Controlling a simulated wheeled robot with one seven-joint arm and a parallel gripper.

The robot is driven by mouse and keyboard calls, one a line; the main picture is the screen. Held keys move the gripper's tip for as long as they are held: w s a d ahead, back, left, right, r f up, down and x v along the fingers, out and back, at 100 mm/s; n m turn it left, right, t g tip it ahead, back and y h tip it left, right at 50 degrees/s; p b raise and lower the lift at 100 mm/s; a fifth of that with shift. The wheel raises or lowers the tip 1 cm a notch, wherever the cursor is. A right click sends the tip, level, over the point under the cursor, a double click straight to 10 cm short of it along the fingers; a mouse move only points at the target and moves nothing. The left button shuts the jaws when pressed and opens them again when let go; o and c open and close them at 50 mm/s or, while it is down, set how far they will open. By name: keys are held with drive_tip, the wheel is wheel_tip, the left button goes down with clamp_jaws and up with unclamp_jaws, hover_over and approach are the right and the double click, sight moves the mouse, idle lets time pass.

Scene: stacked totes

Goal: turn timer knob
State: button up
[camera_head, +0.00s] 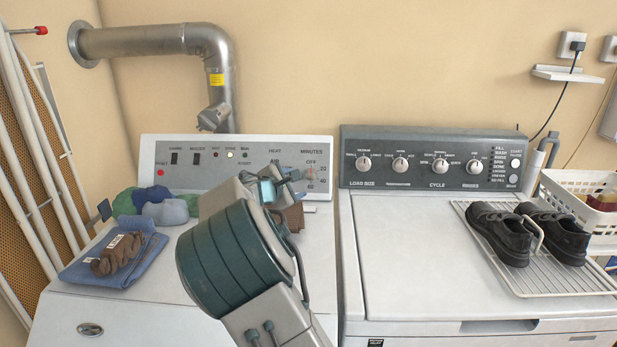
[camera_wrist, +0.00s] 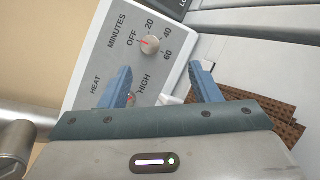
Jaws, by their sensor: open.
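The timer knob (camera_wrist: 150,44) is a small pale knob with a red mark, under the label MINUTES, with OFF, 20, 40 and 60 around it. In the head view the timer knob (camera_head: 311,173) is at the right end of the left machine's panel. My gripper (camera_wrist: 160,70) is open, with blue fingers apart and nothing held. In the wrist view the knob lies beyond the fingertips, apart from them. The heat knob (camera_wrist: 131,98) is partly hidden by the left finger. In the head view my gripper (camera_head: 279,183) is in front of the panel, left of the timer knob.
Folded blue cloth with brown gloves (camera_head: 118,254) and coloured bundles (camera_head: 166,210) lie on the left machine. A brown woven item (camera_wrist: 258,118) is near my right finger. The right machine holds a wire rack (camera_head: 519,275) with black shoes (camera_head: 500,232). A white basket (camera_head: 569,196) stands at right.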

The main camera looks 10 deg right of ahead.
sight(311, 174)
drive_tip(key=shift+w+a+r+n+t, duration=0.1)
drive_tip(key=shift+w+a+n+t, duration=0.3)
drive_tip(key=shift+a, duration=0.25)
drive_tip(key=shift+w+a, duration=0.1)
drive_tip(key=shift+w, duration=0.1)
drive_tip(key=p+x, duration=0.3)
drive_tip(key=x, duration=1)
drive_tip(key=shift+w, duration=0.2)
drive_tip(key=c, duration=1)
